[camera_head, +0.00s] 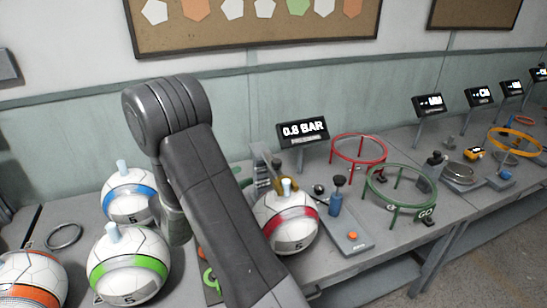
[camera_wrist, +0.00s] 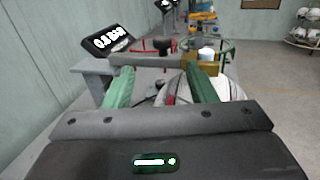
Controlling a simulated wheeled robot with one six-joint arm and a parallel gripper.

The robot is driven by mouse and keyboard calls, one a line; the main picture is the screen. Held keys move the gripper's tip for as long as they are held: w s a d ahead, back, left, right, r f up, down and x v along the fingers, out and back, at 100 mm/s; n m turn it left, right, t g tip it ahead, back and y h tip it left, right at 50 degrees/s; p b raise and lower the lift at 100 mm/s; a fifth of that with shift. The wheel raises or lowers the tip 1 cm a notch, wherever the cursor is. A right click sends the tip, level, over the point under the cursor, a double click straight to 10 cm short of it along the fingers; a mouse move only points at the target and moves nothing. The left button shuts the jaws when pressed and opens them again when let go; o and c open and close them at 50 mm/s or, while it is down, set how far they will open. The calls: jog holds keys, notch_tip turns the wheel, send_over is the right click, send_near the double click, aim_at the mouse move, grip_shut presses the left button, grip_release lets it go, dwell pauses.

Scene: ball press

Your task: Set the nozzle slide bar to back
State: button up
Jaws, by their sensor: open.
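The nozzle slide bar shows in the wrist view as a grey bar (camera_wrist: 150,60) running left to right from a grey post (camera_wrist: 92,67), with a brass block (camera_wrist: 203,62) at its right end. My gripper (camera_wrist: 163,80) is open, its two green fingers reaching toward the bar with a gap between them. Whether a finger touches the bar, I cannot tell. The ball (camera_wrist: 238,92) is partly behind the right finger in the wrist view.
A display (camera_head: 303,131) reading 0.8 BAR stands behind the press. A blue-bodied lever (camera_head: 336,203), a red ring stand (camera_head: 358,147) and a green ring stand (camera_head: 400,184) are to the right. Blue (camera_head: 128,196), green (camera_head: 130,265) and orange (camera_head: 30,285) banded balls are left of my arm.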

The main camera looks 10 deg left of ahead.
aim_at(272, 164)
jog(key=p+x, duration=0.2)
jog(key=x, duration=1.1)
jog(key=shift+w+d+p, duration=0.1)
jog(key=shift+d+p, duration=0.15)
jog(key=shift+p, duration=0.05)
jog(key=shift+c, duration=0.4)
